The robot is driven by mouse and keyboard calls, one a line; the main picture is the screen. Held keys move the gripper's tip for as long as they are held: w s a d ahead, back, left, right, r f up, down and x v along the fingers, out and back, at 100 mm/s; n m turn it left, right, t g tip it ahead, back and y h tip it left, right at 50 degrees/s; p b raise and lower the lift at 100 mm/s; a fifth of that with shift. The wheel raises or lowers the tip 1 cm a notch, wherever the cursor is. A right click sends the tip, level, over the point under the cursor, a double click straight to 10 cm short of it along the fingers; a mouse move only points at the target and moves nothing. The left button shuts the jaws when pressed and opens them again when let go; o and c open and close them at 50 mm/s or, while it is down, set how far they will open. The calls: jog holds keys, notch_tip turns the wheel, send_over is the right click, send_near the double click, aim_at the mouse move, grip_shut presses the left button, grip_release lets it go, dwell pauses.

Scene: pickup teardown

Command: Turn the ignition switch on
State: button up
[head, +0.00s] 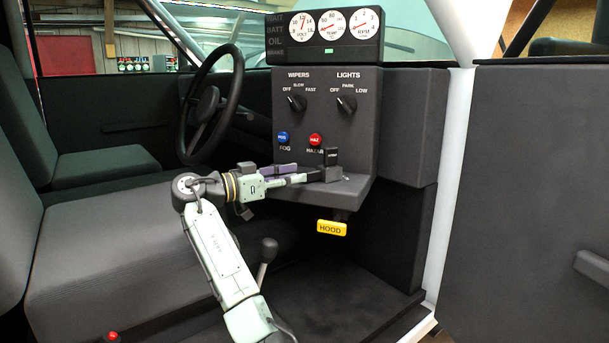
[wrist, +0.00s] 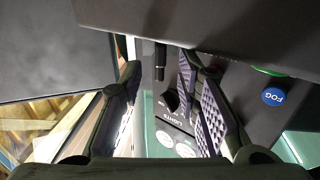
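A small black upright block (head: 331,157) with a tiny pale label stands at the front of the dashboard ledge; it looks like the ignition switch, but I cannot read the label. A slim black piece (wrist: 160,60) in the wrist view, lying between my fingers in the picture, may be part of it. My gripper (head: 304,177) points right, with its tips just left of and slightly below the block. In the wrist view my gripper (wrist: 160,74) has its fingers apart, with nothing held. I cannot tell whether a fingertip touches the switch. The switch's position is unclear.
Above the ledge (head: 354,187) are the wipers knob (head: 296,103), lights knob (head: 346,104), blue fog button (head: 283,137) and red hazard button (head: 315,139). The yellow hood handle (head: 331,228) hangs below. The steering wheel (head: 208,105) is left, behind my arm.

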jog(key=v, duration=0.7)
jog(key=shift+a, duration=0.2)
jog(key=shift+s, duration=0.1)
